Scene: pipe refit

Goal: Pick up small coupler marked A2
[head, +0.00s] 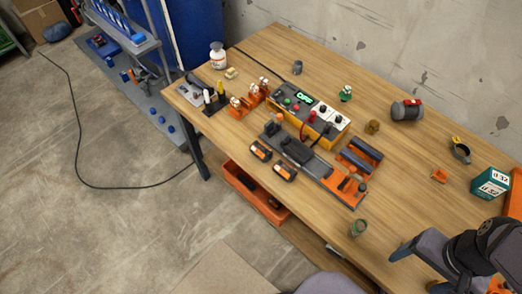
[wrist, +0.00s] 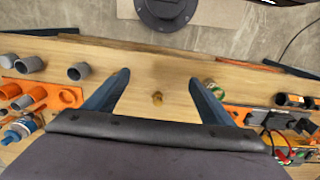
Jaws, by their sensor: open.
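No A2 marking is legible in either view, so I cannot tell which part is the small coupler. In the wrist view, a small brass-coloured fitting (wrist: 157,98) stands on the wood table, in line with the gap between my fingers. My gripper (wrist: 158,78) is open, its two blue-grey fingers spread wide with nothing between them. Short grey cylinders (wrist: 78,71) stand at the left, outside the fingers. In the head view, a small brass fitting (head: 373,126) and a dark grey cup-shaped part (head: 298,67) stand on the table. My arm hides the lower right corner there.
A green can (head: 357,228) stands near the table's front edge, and shows beside my right finger in the wrist view (wrist: 212,87). An orange holder (wrist: 70,96) and a blue bottle (wrist: 22,127) are at the left. A teal box (head: 490,184) stands at the right.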

